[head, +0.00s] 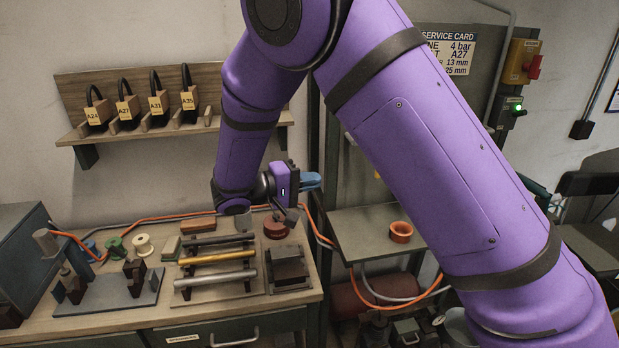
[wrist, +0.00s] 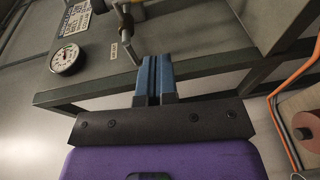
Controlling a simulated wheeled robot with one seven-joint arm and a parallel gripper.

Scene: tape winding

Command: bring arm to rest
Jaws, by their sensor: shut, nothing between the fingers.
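My gripper (head: 311,181) shows in the head view past the bend of my purple arm, above the right part of the workbench (head: 120,321). Its blue fingers point right and hold nothing. In the wrist view the two blue fingers (wrist: 154,72) lie side by side, closed together, in front of a grey metal frame (wrist: 100,90). My arm covers much of the middle and right of the head view.
On the bench are a rack with several bars (head: 216,257), a dark block (head: 289,265), spools (head: 144,245) and a clamp fixture (head: 107,291). A reddish ring (head: 401,232) sits on a side shelf (head: 362,237). A wall shelf (head: 133,131) hangs behind; a gauge (wrist: 67,59) shows in the wrist view.

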